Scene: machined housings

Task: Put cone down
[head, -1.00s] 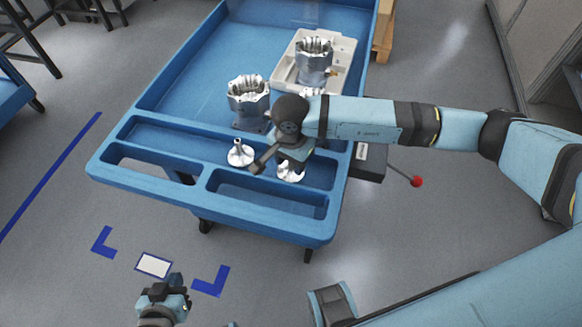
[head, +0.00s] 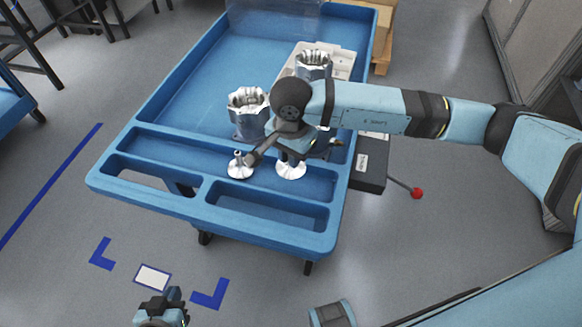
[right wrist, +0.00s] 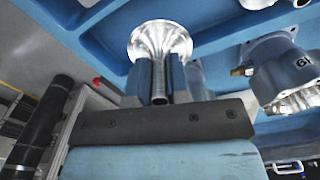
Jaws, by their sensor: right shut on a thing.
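My right gripper (right wrist: 160,78) is shut on the narrow stem of a shiny metal cone (right wrist: 160,38), with the flared end pointing away from the wrist. In the head view this cone (head: 291,171) is under the gripper, flared end down, at the front trough of the blue cart. I cannot tell whether it touches the trough floor. A second metal cone (head: 240,168) stands upright in the trough to the left; it is apart from the held one. My left gripper (head: 165,298) is low at the bottom edge, away from the cart; its jaws are unclear.
The blue cart (head: 130,181) has front openings and a raised rim. A machined housing (head: 248,112) stands behind the cones, and another (head: 313,66) sits at a pale tray (head: 345,66). A red-knobbed lever (head: 416,193) sticks out at right. The trough's left part is clear.

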